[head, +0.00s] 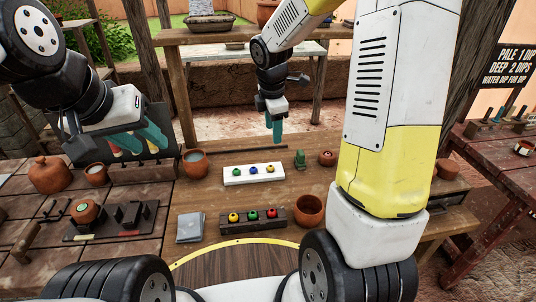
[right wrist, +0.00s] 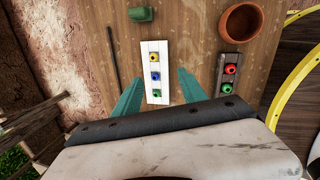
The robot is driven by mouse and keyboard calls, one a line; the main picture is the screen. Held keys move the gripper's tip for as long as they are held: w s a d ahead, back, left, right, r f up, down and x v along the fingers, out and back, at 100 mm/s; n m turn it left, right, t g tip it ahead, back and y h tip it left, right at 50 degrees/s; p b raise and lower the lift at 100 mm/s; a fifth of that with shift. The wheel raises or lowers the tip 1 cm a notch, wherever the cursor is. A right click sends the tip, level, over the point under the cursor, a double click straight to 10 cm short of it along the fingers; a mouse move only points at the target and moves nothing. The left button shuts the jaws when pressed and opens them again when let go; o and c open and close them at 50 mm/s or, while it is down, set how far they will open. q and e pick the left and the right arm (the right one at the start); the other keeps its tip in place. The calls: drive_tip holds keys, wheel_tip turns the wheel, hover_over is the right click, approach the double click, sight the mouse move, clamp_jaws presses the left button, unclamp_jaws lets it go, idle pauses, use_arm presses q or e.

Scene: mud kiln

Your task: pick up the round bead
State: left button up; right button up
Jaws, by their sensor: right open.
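A white tray (head: 233,177) on the wooden table holds a green, a blue and a yellow bead (head: 270,169). In the right wrist view the yellow bead (right wrist: 154,57), blue bead (right wrist: 155,76) and green bead (right wrist: 157,93) line up on it. A dark wooden tray (head: 229,227) nearer me holds a yellow (head: 234,216), a green (head: 252,215) and a red bead (head: 271,213). I cannot tell which bead is the round one. My right gripper (head: 275,128) is open and empty, above and behind the white tray. My left gripper (head: 138,140) is open over the left side.
A clay bowl (head: 309,210) stands right of the dark tray, with a grey cloth (head: 190,227) to its left. A clay cup (head: 195,163), a green object (head: 300,159) and a small pot (head: 327,158) stand around the white tray. Pots and tools crowd the tiled left side.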

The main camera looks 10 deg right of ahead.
sight(270, 166)
drive_tip(key=w+f+n, duration=0.2)
drive_tip(key=f, duration=0.4)
drive_tip(key=w+f+n, duration=0.2)
drive_tip(key=f, duration=0.4)
drive_tip(key=w+f+n+g, duration=0.1)
drive_tip(key=w+f+n, duration=0.1)
drive_tip(key=f, duration=0.5)
drive_tip(key=shift+w+d+n, duration=0.15)
drive_tip(key=shift+n, duration=0.45)
drive_tip(key=shift+f, duration=0.15)
drive_tip(key=shift+c, duration=0.7)
clamp_jaws()
